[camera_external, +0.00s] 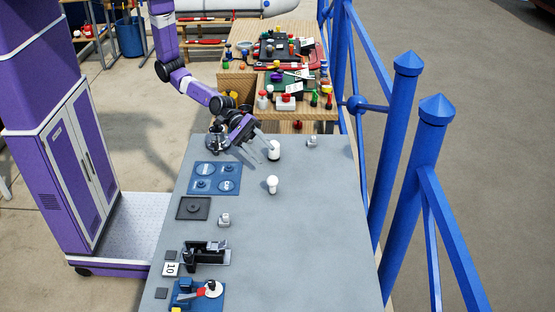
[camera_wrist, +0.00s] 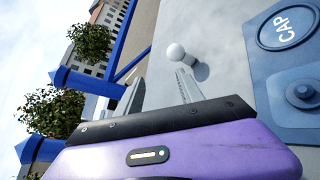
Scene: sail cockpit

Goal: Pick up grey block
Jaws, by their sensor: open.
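Two small grey blocks are on the grey table (camera_external: 310,240) in the external view. One grey block (camera_external: 224,220) sits near the table's middle left, and another grey piece (camera_external: 312,142) sits near the far right edge. I cannot tell which is the task's block. My gripper (camera_external: 268,152) is open over the far part of the table, its fingers pointing right and down. It is left of the far grey piece and apart from it. In the wrist view the open fingers (camera_wrist: 160,80) show nothing between them, and no grey block is recognisable there.
A white bulb-shaped piece (camera_external: 274,150) stands close by the fingertips; a second one (camera_external: 272,185) stands nearer. A blue plate (camera_external: 217,190), dark square plate (camera_external: 193,208) and black holder (camera_external: 205,254) line the left side. A blue railing (camera_external: 393,150) runs along the right. The table's middle right is clear.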

